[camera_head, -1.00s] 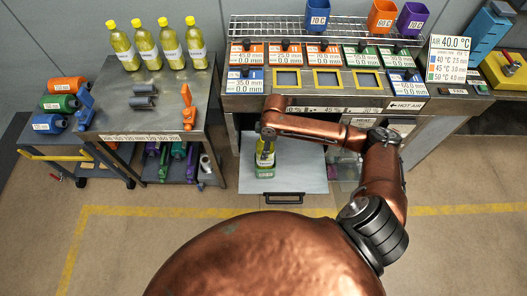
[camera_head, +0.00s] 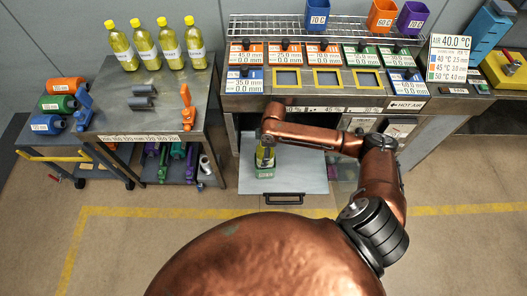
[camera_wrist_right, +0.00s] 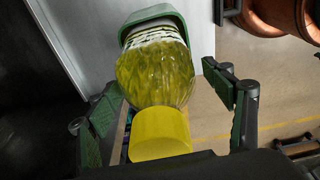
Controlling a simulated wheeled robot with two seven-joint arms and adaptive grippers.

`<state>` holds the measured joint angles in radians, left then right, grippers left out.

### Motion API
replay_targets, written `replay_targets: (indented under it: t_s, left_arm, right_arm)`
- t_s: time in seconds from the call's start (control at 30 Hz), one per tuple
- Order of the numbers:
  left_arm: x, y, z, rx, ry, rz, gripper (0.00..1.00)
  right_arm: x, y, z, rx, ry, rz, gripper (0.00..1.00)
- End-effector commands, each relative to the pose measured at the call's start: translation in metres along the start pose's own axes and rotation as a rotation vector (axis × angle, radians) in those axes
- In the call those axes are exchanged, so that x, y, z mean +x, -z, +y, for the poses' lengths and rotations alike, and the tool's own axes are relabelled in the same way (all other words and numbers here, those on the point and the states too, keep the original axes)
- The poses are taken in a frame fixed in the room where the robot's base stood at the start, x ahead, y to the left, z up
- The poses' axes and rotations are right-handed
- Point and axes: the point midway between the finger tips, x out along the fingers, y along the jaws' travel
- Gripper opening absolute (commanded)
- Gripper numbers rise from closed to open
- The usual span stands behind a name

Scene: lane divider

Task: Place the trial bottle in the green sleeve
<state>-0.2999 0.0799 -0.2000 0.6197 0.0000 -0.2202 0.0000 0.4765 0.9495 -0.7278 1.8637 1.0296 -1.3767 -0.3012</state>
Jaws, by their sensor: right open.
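The trial bottle (camera_head: 266,156), with yellow liquid, stands in the green sleeve (camera_head: 265,172) on a pulled-out grey shelf. In the right wrist view the bottle's body (camera_wrist_right: 155,75) and yellow cap (camera_wrist_right: 160,133) are close to the camera. The green sleeve (camera_wrist_right: 152,17) surrounds its far end, the base. My right gripper (camera_wrist_right: 170,108) is open, with one green-padded finger on each side of the bottle and visible gaps between. In the head view my right wrist hides most of that gripper and the bottle's top. My left gripper is not in view.
Several yellow bottles (camera_head: 171,46) stand at the back of the left table (camera_head: 150,109). Orange, green and blue sleeves (camera_head: 60,103) lie on a low cart. The bench (camera_head: 250,101) with labelled cards and yellow-framed slots rises behind the shelf (camera_head: 306,180).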

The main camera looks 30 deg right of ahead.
Motion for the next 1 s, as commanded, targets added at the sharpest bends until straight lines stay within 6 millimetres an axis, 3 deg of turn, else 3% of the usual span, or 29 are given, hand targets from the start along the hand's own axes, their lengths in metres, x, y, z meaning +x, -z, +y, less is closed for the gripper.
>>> replay_targets:
  t_s: [0.27,0.7,1.0]
  left_arm:
    - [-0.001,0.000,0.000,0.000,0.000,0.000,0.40]
    - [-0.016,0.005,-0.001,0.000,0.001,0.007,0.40]
    - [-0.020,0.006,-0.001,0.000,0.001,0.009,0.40]
  right_arm:
    - [-0.006,0.000,0.000,-0.001,-0.001,0.000,0.75]
    - [-0.090,0.001,0.001,-0.001,-0.003,0.001,0.75]
    - [-0.121,0.001,0.000,0.000,0.000,0.000,0.75]
